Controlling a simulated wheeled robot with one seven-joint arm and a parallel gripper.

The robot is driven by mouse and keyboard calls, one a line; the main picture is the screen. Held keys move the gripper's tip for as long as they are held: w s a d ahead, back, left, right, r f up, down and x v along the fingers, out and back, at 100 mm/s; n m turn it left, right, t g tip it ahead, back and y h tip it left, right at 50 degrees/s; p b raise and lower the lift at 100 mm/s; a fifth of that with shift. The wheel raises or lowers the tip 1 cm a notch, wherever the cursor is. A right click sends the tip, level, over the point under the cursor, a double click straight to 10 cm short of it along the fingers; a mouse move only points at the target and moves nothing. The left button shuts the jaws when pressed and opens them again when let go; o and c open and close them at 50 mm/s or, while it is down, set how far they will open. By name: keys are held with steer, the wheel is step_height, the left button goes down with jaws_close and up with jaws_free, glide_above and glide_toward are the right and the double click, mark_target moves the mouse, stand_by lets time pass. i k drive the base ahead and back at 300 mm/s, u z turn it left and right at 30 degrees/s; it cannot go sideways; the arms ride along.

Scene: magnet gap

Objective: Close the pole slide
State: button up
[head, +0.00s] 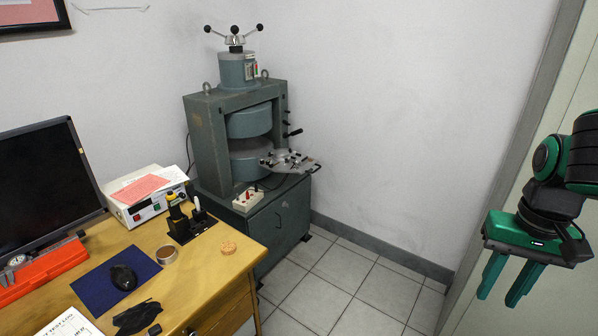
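The grey-green electromagnet (206,135) stands on a cabinet against the back wall, with two round pole pieces, one above the other, inside its frame. A flat metal slide plate (290,162) carrying small dark fittings sticks out at the right from beside the gap between the poles. I take it to be the pole slide; its inner end is hard to make out. My gripper (504,285) hangs at the far right, green, with its two fingers pointing down and apart, empty. It is well away from the magnet and touches nothing.
A wooden desk (215,268) fills the lower left, with a monitor (45,185), a white instrument box (148,200), a mouse (123,277) and a cork (228,247). A white socket box (247,199) sits before the magnet. The tiled floor (350,285) between desk and right wall is clear.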

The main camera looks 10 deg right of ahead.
mark_target(303, 163)
steer(key=u, duration=0.05)
steer(key=i, duration=1)
steer(key=k, duration=0.5)
steer(key=u, duration=0.3)
steer(key=i, duration=0.75)
steer(key=u, duration=0.05)
